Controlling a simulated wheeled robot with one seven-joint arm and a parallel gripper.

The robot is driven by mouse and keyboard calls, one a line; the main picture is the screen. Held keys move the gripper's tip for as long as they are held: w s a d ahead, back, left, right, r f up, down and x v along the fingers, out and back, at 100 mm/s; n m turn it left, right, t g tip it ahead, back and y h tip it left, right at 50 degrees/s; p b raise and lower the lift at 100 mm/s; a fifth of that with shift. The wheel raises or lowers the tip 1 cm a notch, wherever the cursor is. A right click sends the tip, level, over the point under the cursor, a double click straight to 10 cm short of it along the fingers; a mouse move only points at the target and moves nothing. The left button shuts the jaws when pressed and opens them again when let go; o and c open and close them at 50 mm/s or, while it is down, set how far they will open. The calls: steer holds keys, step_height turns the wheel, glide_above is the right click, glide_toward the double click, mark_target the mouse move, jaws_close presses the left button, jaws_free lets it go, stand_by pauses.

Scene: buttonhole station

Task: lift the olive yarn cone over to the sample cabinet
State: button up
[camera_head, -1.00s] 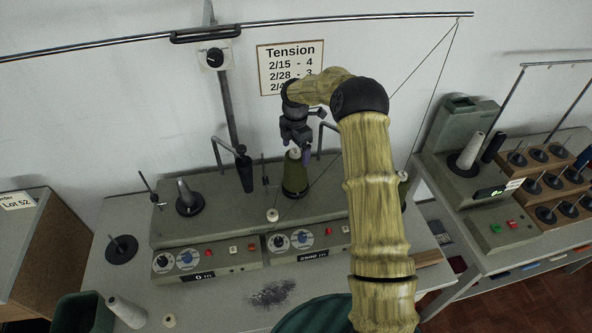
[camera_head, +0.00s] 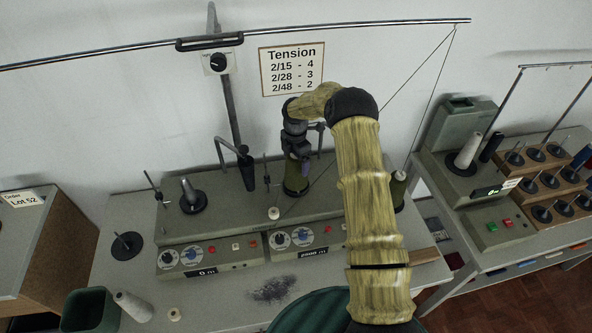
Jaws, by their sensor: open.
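An olive yarn cone (camera_head: 296,184) stands upright on the winding machine (camera_head: 330,205), below my gripper. My gripper (camera_head: 300,168) points down with its jaws open around or just in front of the cone's upper part; which of these I cannot tell. The gripper hides the cone's tip.
A thin post (camera_head: 232,110) and guide arms rise just left of the cone. A rail (camera_head: 350,25) runs above. Another machine with spool racks (camera_head: 545,180) stands at right.

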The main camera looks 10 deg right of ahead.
steer(key=shift+d, duration=0.1)
steer(key=shift+w, duration=0.1)
steer(key=c, duration=1.5)
steer(key=shift+r, duration=0.1)
step_height(320, 180, up, 18)
steer(key=b, duration=0.4)
steer(key=shift+b, duration=0.4)
